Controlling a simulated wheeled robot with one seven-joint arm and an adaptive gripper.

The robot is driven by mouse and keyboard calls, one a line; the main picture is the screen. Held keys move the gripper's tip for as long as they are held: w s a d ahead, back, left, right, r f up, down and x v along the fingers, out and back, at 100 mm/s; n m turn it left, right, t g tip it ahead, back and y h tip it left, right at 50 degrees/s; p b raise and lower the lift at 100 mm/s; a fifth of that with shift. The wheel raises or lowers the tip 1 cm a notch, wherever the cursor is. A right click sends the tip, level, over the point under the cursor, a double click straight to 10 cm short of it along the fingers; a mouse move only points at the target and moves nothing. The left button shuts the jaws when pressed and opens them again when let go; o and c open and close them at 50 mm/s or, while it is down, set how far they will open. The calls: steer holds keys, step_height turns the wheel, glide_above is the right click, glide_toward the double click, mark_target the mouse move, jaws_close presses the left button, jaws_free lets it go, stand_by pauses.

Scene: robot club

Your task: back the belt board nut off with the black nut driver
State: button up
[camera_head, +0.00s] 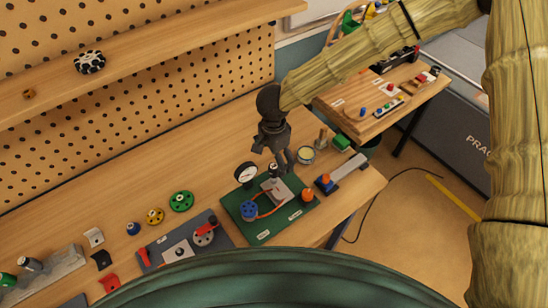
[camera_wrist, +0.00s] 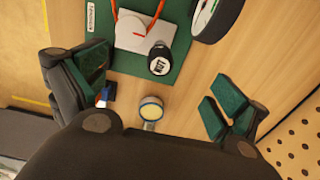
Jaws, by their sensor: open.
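The green belt board (camera_head: 262,233) lies on the workbench with a blue pulley (camera_head: 249,210), an orange belt and a pale metal plate (camera_head: 284,194). A black round-topped piece with a white marking (camera_wrist: 159,61) stands at the plate's edge and also shows in the head view (camera_head: 272,167). It may be the black nut driver seen end-on; its lower part and any nut under it are hidden.
A black-rimmed dial (camera_head: 245,175) stands at the board's far left corner. A blue block with an orange knob (camera_head: 326,183) is to the right. A grey-and-red board (camera_head: 185,247) lies left.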

stand_by(0.3)
step_height(320, 180, up, 12)
stand_by(0.6)
